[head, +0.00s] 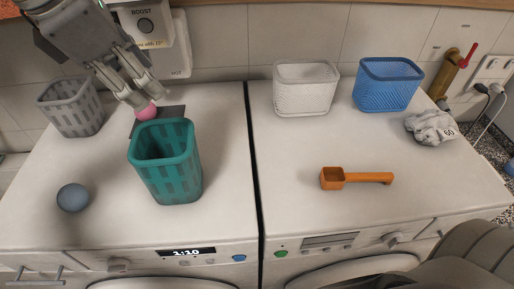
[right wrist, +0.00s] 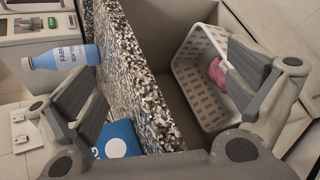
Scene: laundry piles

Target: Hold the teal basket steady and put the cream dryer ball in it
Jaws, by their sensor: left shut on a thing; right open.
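The teal basket (head: 165,165) stands upright and open on the left white machine top, and no ball shows in the part of its inside that I see. My left gripper (head: 146,100) is above and behind its rim, shut on a pink ball (head: 146,112). The ball shows between the fingertips, behind the basket from this view; I cannot tell whether it touches the dark mat. No cream ball shows in either view. My right gripper (right wrist: 165,95) is open and empty in the right wrist view, away from the basket.
The right wrist view shows a softener bottle (right wrist: 62,60), a speckled counter (right wrist: 125,65) and a pale laundry basket (right wrist: 200,85) holding something pink.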

